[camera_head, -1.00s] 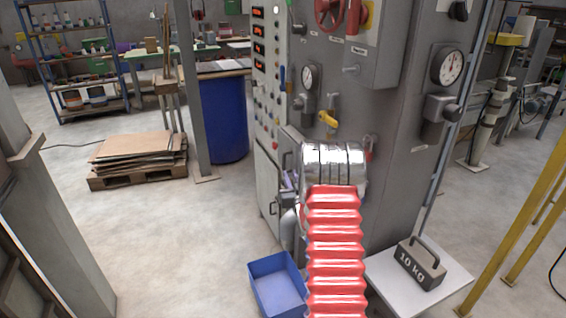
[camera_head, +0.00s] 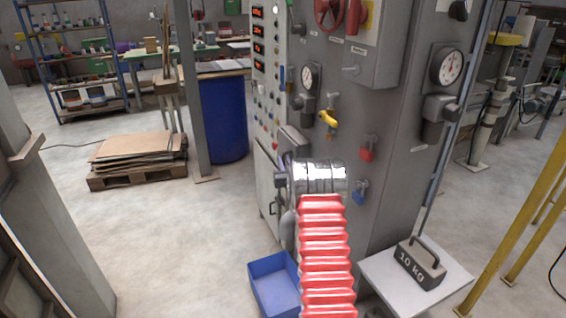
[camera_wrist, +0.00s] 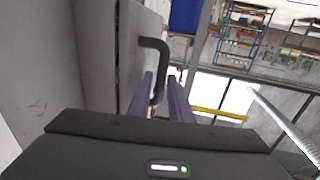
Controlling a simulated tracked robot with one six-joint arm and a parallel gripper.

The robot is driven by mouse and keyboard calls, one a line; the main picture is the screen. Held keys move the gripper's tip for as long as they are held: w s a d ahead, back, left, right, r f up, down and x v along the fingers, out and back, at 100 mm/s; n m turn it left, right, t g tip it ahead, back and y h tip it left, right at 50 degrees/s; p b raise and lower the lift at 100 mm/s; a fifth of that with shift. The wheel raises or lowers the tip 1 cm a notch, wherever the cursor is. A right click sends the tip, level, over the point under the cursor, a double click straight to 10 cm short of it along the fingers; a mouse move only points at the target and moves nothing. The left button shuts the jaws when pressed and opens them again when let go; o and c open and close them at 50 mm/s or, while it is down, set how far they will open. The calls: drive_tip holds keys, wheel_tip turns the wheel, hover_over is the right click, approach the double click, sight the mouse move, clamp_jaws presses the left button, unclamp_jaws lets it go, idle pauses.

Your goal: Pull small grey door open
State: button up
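The small grey door (camera_head: 295,141) is on the machine front, just beyond my wrist in the head view. In the wrist view the door (camera_wrist: 141,35) fills the upper left, with a dark bent bar handle (camera_wrist: 157,45) on its face. I cannot tell whether it is ajar. My gripper (camera_wrist: 163,82) has two purple fingers, one on each side of the handle's lower part. The fingers stand apart, with some gap visible beside the bar. In the head view my red-sleeved arm and silver wrist hide most of the gripper; only a bit of purple shows.
A lower cabinet door (camera_head: 267,190) with its own handle is below left. A blue bin (camera_head: 274,286) is on the floor beneath. A 10 kg weight (camera_head: 419,263) rests on a white plate (camera_head: 383,272) to the right. Padlocks and a yellow valve lever (camera_head: 328,118) protrude above right.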

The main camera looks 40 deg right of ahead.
drive_tip(key=shift+w+d, duration=0.15)
drive_tip(key=shift+w, duration=0.2)
drive_tip(key=shift+c, duration=0.6)
clamp_jaws()
